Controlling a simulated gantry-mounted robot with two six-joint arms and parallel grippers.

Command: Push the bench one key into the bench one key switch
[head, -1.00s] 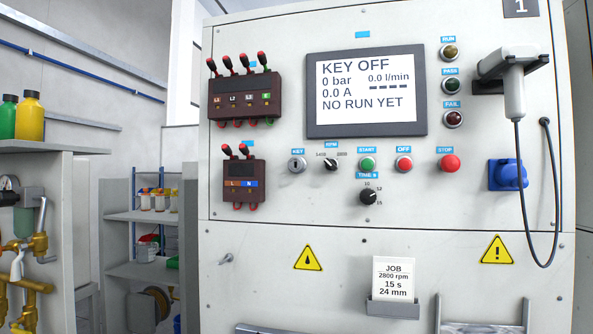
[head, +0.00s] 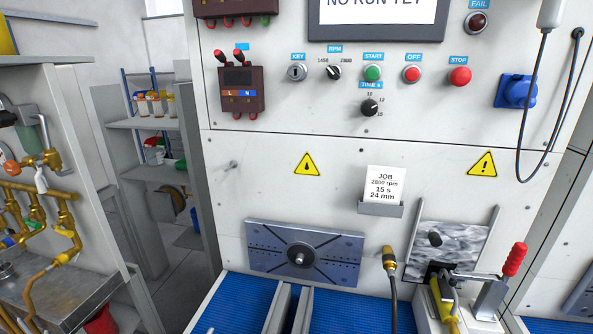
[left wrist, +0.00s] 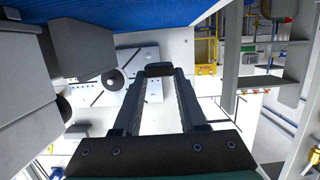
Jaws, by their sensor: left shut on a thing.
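The bench one key switch (head: 297,73) is a round silver lock under a blue KEY label on the grey panel, left of the RPM knob; nothing is in it. In the left wrist view my left gripper (left wrist: 160,71) is shut, its two dark fingers meeting at a dark tip. It holds the bench one key, which the fingers hide almost fully. Neither gripper shows in the head view, so the distance to the switch cannot be told. My right gripper is not in view.
Near the switch are the RPM knob (head: 334,72), START button (head: 372,73) and brown terminal block (head: 240,90). A small peg (head: 232,165) sticks out lower left. Below are a slotted plate (head: 270,262), a job card (head: 384,188), a red-handled clamp (head: 514,260) and blue mats (head: 345,312).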

